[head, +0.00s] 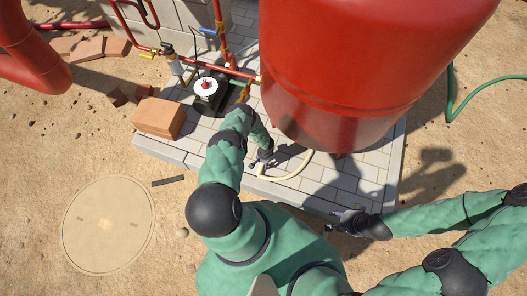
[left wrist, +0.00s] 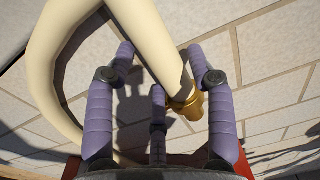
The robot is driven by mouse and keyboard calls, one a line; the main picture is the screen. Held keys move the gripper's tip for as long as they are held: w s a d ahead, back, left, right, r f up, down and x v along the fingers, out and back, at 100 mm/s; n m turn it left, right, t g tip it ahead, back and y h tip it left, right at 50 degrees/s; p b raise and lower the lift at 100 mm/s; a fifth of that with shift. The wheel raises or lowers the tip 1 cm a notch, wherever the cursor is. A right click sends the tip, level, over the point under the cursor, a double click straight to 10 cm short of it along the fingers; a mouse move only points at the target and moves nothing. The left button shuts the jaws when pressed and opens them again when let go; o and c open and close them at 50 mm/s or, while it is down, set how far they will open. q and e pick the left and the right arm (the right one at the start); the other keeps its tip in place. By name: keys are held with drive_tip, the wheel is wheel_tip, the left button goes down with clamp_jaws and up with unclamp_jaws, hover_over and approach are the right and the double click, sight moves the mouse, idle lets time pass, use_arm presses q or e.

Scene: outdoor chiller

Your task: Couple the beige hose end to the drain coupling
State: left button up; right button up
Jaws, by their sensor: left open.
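The beige hose (head: 295,173) lies curved on the paving at the foot of the red tank; in the left wrist view the hose (left wrist: 153,45) ends in a brass fitting (left wrist: 187,104). My left gripper (head: 264,160) is low over the paving at the hose end. In the left wrist view its purple fingers (left wrist: 160,65) are spread open on both sides of the hose near the brass end. My right gripper (head: 346,221) is by the slab's front edge, away from the hose; its fingers are too small to read. I cannot clearly make out the drain coupling.
The big red tank (head: 360,75) stands on the paved slab (head: 350,180). Red pipes with a brass-coloured fitting (head: 244,92) run left of it. Bricks (head: 158,117), a black device with a white dial (head: 206,88) and a round cover (head: 107,222) are at left.

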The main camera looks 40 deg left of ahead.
use_arm(q)
drive_tip(key=shift+f, duration=0.4)
clamp_jaws()
wheel_tip(320, 180, up, 10)
drive_tip(key=p, duration=0.4)
drive_tip(key=c, duration=0.7)
unclamp_jaws()
drive_tip(key=shift+c, duration=0.2)
clamp_jaws()
drive_tip(key=shift+a+r, duration=0.1)
drive_tip(key=shift+r, duration=0.05)
